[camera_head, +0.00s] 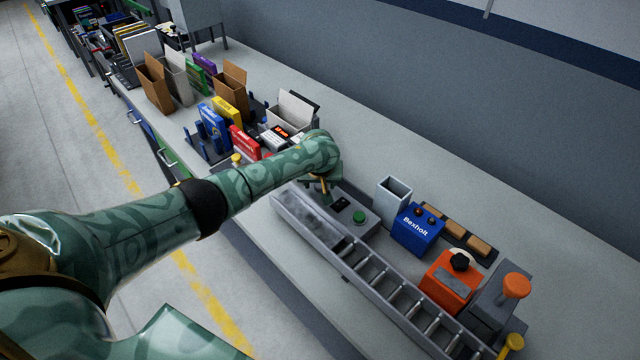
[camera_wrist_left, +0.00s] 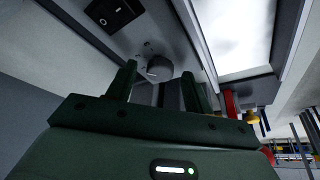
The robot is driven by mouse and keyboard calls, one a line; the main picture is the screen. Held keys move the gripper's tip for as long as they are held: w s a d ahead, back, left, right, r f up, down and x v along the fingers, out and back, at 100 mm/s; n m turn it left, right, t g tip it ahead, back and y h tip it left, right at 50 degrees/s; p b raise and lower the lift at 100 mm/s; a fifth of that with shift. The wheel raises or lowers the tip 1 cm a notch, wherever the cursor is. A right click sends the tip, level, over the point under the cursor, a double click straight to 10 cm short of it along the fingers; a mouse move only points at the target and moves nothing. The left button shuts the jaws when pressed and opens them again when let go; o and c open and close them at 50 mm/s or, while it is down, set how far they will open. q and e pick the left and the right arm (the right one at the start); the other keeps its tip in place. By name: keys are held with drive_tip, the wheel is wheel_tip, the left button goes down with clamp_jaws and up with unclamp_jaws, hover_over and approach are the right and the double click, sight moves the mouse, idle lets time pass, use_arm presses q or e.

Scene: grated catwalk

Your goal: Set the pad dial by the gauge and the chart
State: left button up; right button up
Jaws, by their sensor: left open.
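In the left wrist view, a small round grey dial (camera_wrist_left: 160,69) on a grey panel shows between the fingertips of my left gripper (camera_wrist_left: 159,75). The two dark green fingers are apart, one on each side of the dial; I cannot tell whether either touches it. A black rocker switch (camera_wrist_left: 115,11) sits on the same panel. In the head view, my left gripper (camera_head: 322,185) is over the grey control box (camera_head: 345,214) with a green button (camera_head: 359,217), and my forearm hides the dial. I cannot make out the gauge or the chart. My right gripper is out of view.
A grey conveyor with rollers (camera_head: 392,287) runs along the bench front. Behind it stand a blue box (camera_head: 416,232), an open grey bin (camera_head: 393,193) and an orange box (camera_head: 450,283). Cartons (camera_head: 231,88) and a lit orange display (camera_head: 281,132) stand beyond my arm.

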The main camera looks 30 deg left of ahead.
use_arm(q)
drive_tip(key=c, duration=1)
drive_tip(key=shift+s+r+m+h+p, duration=0.25)
drive_tip(key=shift+m+p, duration=0.35)
drive_tip(key=shift+p, duration=0.7)
drive_tip(key=shift+w+f+m+h+p, duration=0.15)
drive_tip(key=shift+m+h+p, duration=0.1)
drive_tip(key=shift+m+p, duration=0.45)
drive_tip(key=m+h, duration=0.1)
drive_tip(key=m, duration=0.1)
drive_tip(key=shift+a+f+m, duration=0.1)
drive_tip(key=shift+a+m, duration=0.05)
drive_tip(key=shift+m, duration=0.15)
drive_tip(key=shift+a+m+h+b, duration=0.15)
drive_tip(key=shift+m+h+b, duration=0.45)
drive_tip(key=shift+m, duration=1.3)
